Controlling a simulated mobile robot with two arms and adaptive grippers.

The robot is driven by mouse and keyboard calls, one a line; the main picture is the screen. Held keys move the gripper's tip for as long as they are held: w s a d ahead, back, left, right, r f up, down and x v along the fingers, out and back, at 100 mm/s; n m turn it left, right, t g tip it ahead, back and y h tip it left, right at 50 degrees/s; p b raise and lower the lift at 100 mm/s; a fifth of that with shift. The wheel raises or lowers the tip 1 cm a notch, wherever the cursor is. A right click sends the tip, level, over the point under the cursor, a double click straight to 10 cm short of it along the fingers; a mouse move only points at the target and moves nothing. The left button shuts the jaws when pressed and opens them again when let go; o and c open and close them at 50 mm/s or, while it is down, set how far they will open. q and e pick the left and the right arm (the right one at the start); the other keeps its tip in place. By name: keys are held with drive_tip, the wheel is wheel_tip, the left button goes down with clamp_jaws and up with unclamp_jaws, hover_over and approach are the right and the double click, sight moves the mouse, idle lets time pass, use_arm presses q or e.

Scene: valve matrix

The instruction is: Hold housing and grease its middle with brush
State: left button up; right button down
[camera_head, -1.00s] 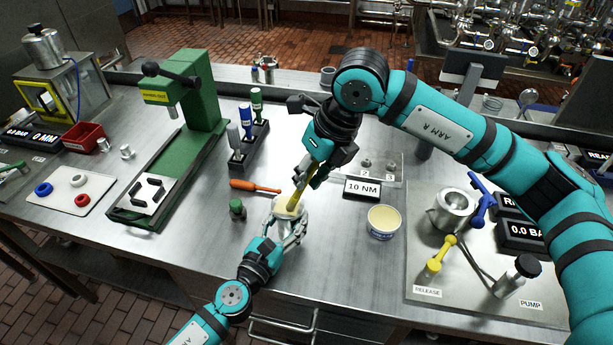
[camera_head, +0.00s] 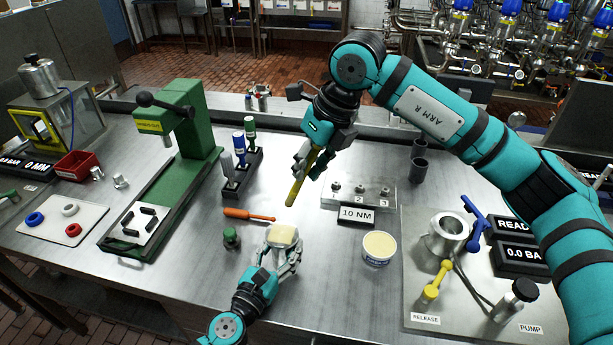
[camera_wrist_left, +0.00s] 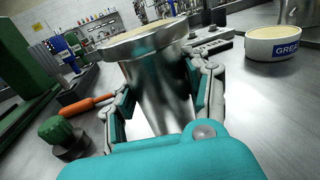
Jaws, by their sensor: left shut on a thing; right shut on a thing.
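The housing (camera_wrist_left: 155,85) is a shiny metal cylinder with a wider top rim. My left gripper (camera_head: 279,258) is shut on it, with fingers on both sides. In the head view the housing's top (camera_head: 283,236) shows a pale yellow surface. My right gripper (camera_head: 320,160) is shut on the brush (camera_head: 303,178), a yellowish stick that points down and left. The brush's lower end is up and apart from the housing. The grease tub (camera_head: 379,247), white with pale yellow contents, stands to the right of the housing; it also shows in the left wrist view (camera_wrist_left: 275,45).
An orange screwdriver (camera_head: 248,215) and a green-topped part (camera_head: 231,238) lie left of the housing. A 10 NM sign (camera_head: 356,215) stands before a clear block. A green press (camera_head: 180,150) is at left, a pump plate (camera_head: 470,310) at right.

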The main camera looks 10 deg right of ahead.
drive_tip(key=shift+r, duration=1.5)
use_arm(q)
drive_tip(key=o, duration=1.6)
drive_tip(key=shift+c, duration=0.2)
drive_tip(key=v, duration=1.2)
